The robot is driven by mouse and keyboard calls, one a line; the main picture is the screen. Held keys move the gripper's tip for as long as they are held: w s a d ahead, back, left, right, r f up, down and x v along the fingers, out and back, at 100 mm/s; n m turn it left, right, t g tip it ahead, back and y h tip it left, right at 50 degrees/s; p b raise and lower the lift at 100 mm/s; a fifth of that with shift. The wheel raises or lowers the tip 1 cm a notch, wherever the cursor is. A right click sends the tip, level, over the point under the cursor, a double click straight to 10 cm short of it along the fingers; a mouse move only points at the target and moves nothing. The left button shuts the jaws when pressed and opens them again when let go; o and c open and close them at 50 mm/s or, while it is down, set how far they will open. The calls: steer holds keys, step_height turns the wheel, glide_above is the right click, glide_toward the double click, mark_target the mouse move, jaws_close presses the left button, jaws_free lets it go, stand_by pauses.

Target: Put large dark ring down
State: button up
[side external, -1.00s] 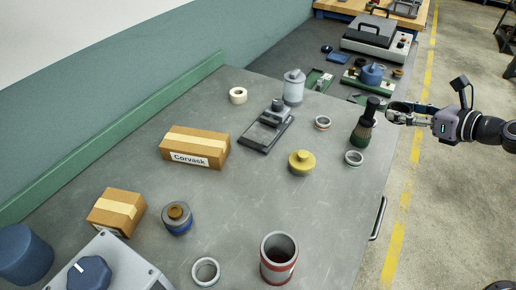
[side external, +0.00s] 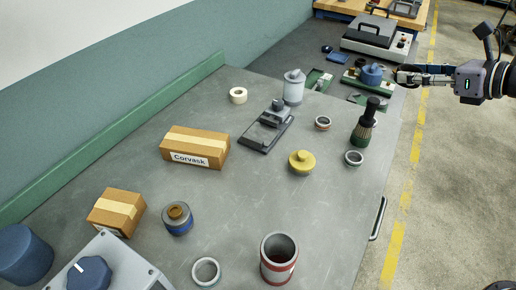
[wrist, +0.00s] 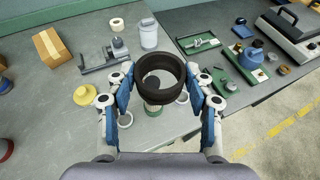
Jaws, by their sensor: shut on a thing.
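The large dark ring (wrist: 160,62) is held level between the two fingers of my gripper (wrist: 160,80) in the wrist view. My gripper is shut on the ring's outside, one finger on each side. In the side view, my gripper (side external: 402,77) is at the upper right, off the bench's right edge as seen there; the ring is hard to make out at its tip. In the wrist view, the ring hides part of the black-handled brush (side external: 366,124), which stands upright on the grey bench.
Near the brush are two small pale rings (side external: 354,158) (side external: 323,122) and a yellow knobbed lid (side external: 302,162). A grey canister (side external: 293,87) stands further back. A second bench behind carries a blue pot (side external: 371,74) on a green tray.

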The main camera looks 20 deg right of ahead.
steer(key=s+a+f+n+g+y, duration=0.1)
steer(key=a+n+g+y, duration=0.3)
steer(key=a, duration=0.5)
steer(key=n+g+y, duration=0.3)
steer(key=n+g, duration=1.2)
steer(key=n, duration=0.1)
glide_above(334, 228)
step_height(334, 228, down, 11)
steer(key=shift+f, duration=4.25)
steer(key=shift+f, duration=0.5)
steer(key=o, duration=1.4)
steer(key=shift+c, duration=0.2)
